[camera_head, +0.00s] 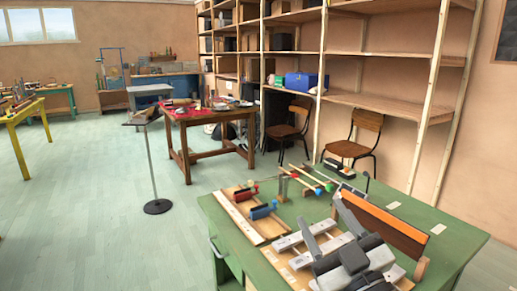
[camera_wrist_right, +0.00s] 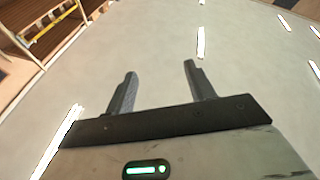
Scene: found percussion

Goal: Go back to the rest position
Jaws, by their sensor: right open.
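My right gripper (camera_head: 321,214) is at the lower right of the head view, over the green table (camera_head: 225,222). Its two dark fingers are spread apart with nothing between them. In the right wrist view the fingers (camera_wrist_right: 159,68) are also apart and empty, against a pale, plain background. Light grey bars on a wooden base (camera_head: 290,241) lie below and beside the gripper, partly hidden by it. I cannot tell the exact gap between them. My left gripper does not show in either view.
A long orange-faced board (camera_head: 385,222) stands right of the gripper. Wooden strips with red and blue pieces (camera_head: 262,211) and colour-tipped mallets (camera_head: 308,182) lie further back. A thin stand (camera_head: 153,170), a brown table (camera_head: 180,134) and chairs (camera_head: 358,135) are beyond. Open floor lies left.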

